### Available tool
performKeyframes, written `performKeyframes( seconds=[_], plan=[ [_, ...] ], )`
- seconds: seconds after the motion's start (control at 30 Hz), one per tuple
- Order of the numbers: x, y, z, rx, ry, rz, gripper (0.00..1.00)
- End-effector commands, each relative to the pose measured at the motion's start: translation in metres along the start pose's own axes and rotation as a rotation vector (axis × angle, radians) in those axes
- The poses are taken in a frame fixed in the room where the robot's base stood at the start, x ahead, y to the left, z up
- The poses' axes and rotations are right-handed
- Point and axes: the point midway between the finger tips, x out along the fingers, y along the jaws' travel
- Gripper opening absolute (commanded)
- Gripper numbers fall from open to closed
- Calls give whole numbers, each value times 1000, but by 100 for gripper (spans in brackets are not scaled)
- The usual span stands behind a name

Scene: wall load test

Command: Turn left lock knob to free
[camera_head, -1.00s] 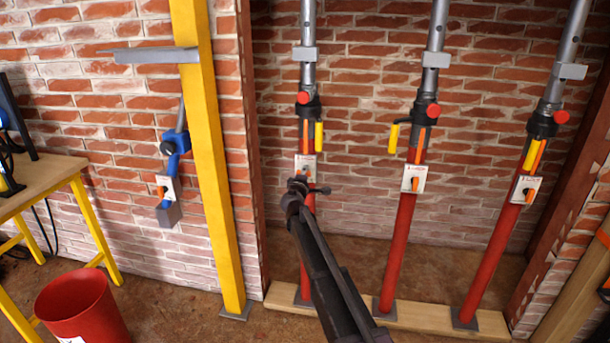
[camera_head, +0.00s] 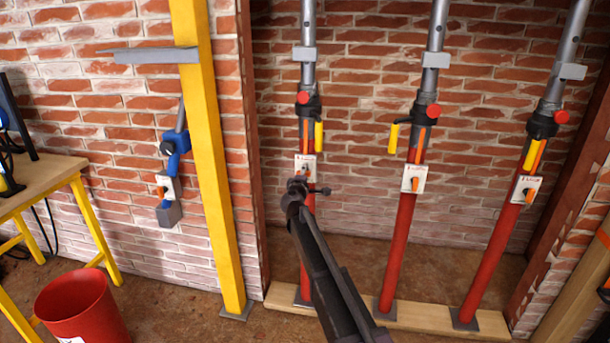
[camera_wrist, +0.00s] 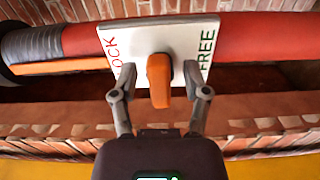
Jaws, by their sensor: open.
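The left lock knob (camera_wrist: 159,80) is an orange handle on a white plate (camera_wrist: 183,35) fixed to the left red prop (camera_head: 307,245). In the wrist view the plate reads "OCK" at left, partly covered, and "FREE" in green at right. The knob's handle points toward my gripper, between the two words. My gripper (camera_wrist: 163,84) is open, with one finger on each side of the knob; a gap shows on both sides. In the head view my gripper (camera_head: 308,190) is just below the left plate and hides much of the knob.
The middle prop (camera_head: 398,240) and right prop (camera_head: 490,260) carry similar plates with orange knobs. A yellow post (camera_head: 212,170) stands left, with a blue tool hanging beside it. A red bucket (camera_head: 80,310) and a wooden table (camera_head: 40,185) are further left.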

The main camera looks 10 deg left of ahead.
Motion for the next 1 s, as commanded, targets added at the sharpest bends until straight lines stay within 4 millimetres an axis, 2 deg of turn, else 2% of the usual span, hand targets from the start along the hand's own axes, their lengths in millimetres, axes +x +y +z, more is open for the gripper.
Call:
performKeyframes(
  seconds=[0.27,0.7,1.0],
  plan=[
    [-25,0,1,0,0,0,60],
    [-94,0,1,0,1,0,60],
    [-117,0,0,0,0,0,60]
  ],
)
